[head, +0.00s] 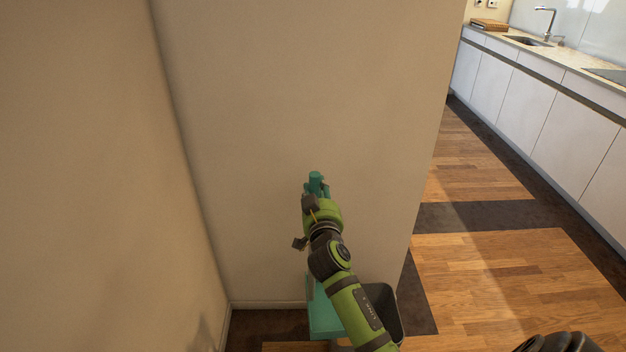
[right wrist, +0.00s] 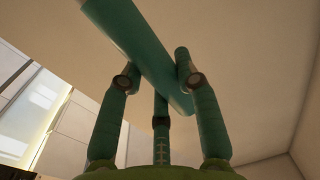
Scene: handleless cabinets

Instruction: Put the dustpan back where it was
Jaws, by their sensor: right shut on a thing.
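The teal dustpan (head: 322,316) is upright in front of the wall, with its flat lower part near the floor and partly hidden by my right arm. I cannot tell if it touches the floor. My right gripper (head: 318,192) is shut on the dustpan's long handle, whose top end sticks out above the fingers. In the right wrist view the teal handle (right wrist: 135,45) runs diagonally between the fingers (right wrist: 155,80).
Beige walls meet in a corner (head: 190,150) at the left. A dark grey open container (head: 387,308) stands beside the dustpan, partly behind my arm. Past the wall's right edge is open wooden floor (head: 500,275), with white cabinets (head: 525,105) and a sink (head: 527,40) beyond.

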